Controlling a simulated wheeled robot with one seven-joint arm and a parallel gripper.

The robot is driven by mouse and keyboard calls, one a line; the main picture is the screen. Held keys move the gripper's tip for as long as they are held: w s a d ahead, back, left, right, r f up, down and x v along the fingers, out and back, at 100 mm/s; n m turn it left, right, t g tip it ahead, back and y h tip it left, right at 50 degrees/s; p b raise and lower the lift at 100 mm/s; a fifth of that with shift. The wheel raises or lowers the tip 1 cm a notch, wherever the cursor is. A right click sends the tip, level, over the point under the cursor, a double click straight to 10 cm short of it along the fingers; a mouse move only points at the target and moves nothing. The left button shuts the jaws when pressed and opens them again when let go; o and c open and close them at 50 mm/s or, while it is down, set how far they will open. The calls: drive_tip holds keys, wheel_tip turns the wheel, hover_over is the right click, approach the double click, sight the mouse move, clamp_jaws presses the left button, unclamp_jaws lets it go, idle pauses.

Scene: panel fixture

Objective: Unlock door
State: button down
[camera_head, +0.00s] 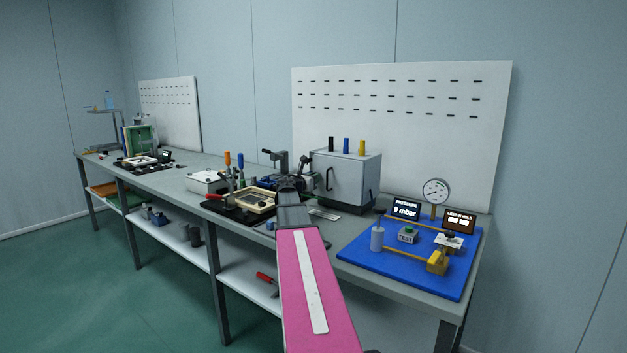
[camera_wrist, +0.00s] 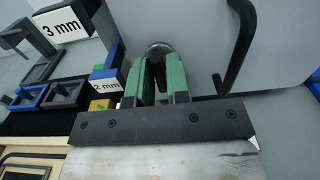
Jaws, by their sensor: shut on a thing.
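A grey cabinet (camera_head: 350,180) with a black door handle (camera_head: 329,178) stands on the bench, and its grey face (camera_wrist: 195,40) fills the top of the wrist view. The handle (camera_wrist: 240,45) is to the right of my gripper there. My gripper (camera_wrist: 160,78), with green fingers, is shut on a dark, narrow key-like piece (camera_wrist: 156,66). That piece meets a round metal lock (camera_wrist: 158,48) on the cabinet face; how deep it sits is hidden by the fingers. The door looks closed. In the head view my pink arm hides the fingertips.
Blocks marked 3 mm (camera_wrist: 62,25) and 2 mm (camera_wrist: 105,80) stand close to the left of my gripper. Three coloured pegs top the cabinet. A blue panel (camera_head: 360,252) with a gauge (camera_head: 436,191) lies to the right. A wooden frame (camera_head: 250,200) is to the left.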

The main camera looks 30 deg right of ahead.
drive_tip(key=c, duration=1.2)
unclamp_jaws()
drive_tip(key=shift+v, duration=5.4)
drive_tip(key=shift+f, duration=0.1)
